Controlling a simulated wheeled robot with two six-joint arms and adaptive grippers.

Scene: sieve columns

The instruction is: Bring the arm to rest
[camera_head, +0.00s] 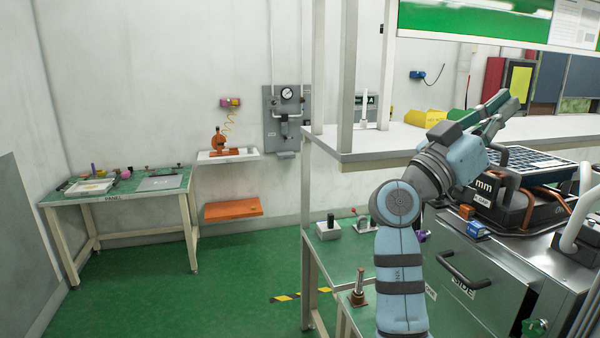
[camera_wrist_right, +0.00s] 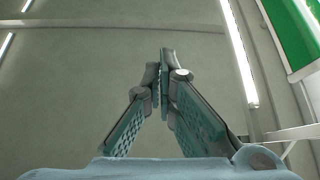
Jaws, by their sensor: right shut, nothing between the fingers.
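My right arm rises from the bottom of the head view, and my right gripper (camera_head: 503,112) points up and to the right, in front of the white shelf. In the right wrist view the fingers of the right gripper (camera_wrist_right: 164,62) meet at their tips, with nothing between them. Behind them are only ceiling, light strips and a bit of a green board. My left gripper is in neither view.
A white shelf (camera_head: 400,139) on posts stands close behind the right gripper. A grey machine (camera_head: 480,292) with a dark handle is at the lower right. A green-topped table (camera_head: 135,205) stands far left. The green floor (camera_head: 190,290) between is mostly clear.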

